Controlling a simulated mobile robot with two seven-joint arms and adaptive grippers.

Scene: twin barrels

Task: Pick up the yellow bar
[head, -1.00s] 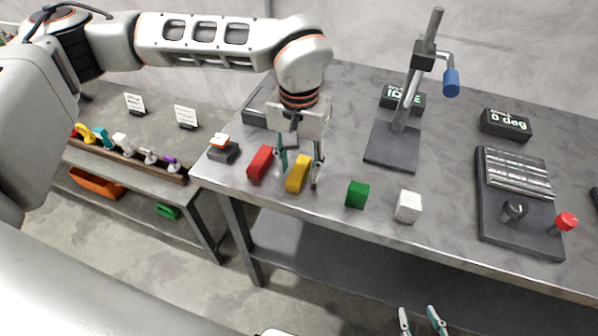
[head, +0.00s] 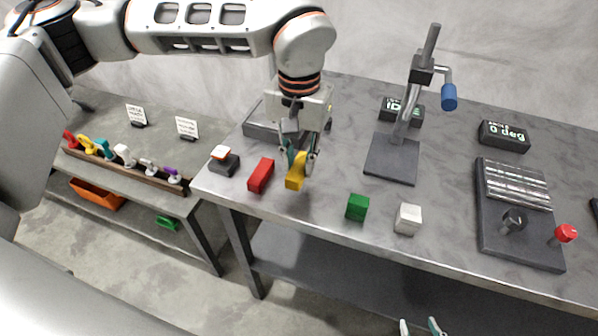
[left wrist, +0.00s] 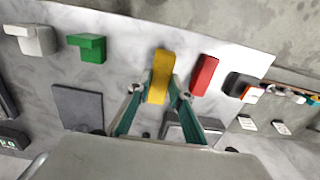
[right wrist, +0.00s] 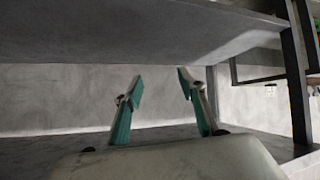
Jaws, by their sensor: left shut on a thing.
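The yellow bar (head: 295,176) is near the front left edge of the grey table, between the red bar (head: 261,175) and the green block (head: 357,207). My left gripper (head: 299,160) is shut on the yellow bar. In the left wrist view the yellow bar (left wrist: 161,76) sits between the fingertips of my left gripper (left wrist: 160,90). I cannot tell whether the bar touches the table. My right gripper (head: 420,328) shows at the bottom of the head view. In the right wrist view my right gripper (right wrist: 158,90) is open and empty, below the tabletop.
A white block (head: 408,219) stands right of the green block. A stand with a blue-ended arm (head: 392,158) rises behind them. A lower table (head: 120,155) holds coloured tools.

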